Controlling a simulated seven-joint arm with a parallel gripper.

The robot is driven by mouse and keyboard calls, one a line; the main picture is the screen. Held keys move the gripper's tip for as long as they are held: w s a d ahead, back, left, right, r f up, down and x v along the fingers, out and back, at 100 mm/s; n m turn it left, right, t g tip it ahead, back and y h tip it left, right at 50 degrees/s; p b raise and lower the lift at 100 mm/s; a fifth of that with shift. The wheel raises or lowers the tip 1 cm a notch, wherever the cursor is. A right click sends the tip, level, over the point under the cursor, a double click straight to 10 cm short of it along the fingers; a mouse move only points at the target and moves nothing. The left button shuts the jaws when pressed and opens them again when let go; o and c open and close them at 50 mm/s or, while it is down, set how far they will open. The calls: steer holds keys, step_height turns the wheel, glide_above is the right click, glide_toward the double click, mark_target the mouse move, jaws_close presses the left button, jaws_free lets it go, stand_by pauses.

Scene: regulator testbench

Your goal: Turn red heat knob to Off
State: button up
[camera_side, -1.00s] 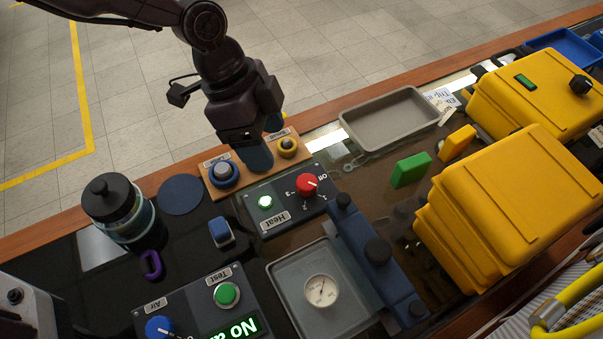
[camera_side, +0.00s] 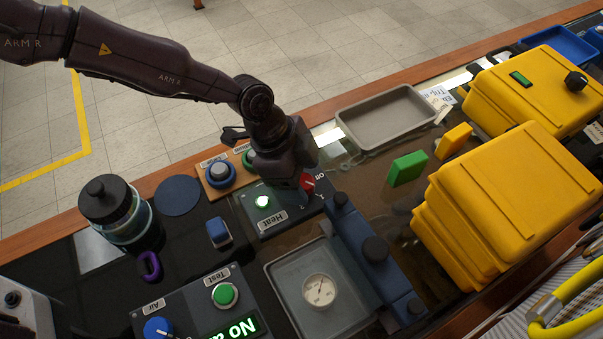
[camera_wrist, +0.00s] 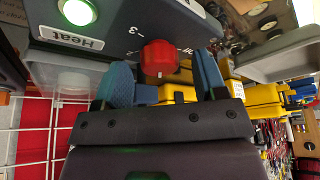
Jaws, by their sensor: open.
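The red heat knob (camera_side: 307,183) sits on the dark Heat panel (camera_side: 254,219), partly hidden by my gripper in the side view. In the wrist view the red knob (camera_wrist: 159,58) shows between and just beyond my gripper's two blue fingers. My gripper (camera_wrist: 165,80) is open, with one finger on each side of the knob and a visible gap to the right finger. I cannot tell whether the left finger touches it. A round green light (camera_side: 262,202) glows on the Heat panel; it also shows in the wrist view (camera_wrist: 77,11).
A blue hinged fixture (camera_side: 374,262) and a grey tray with a gauge (camera_side: 319,290) stand close to the panel. Green (camera_side: 408,168) and yellow (camera_side: 454,141) blocks lie to the right. A wooden board with a blue button (camera_side: 220,173) is behind.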

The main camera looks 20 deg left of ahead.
steer(key=shift+d+f, duration=0.1)
steer(key=shift+f, duration=0.2)
steer(key=c, duration=0.9)
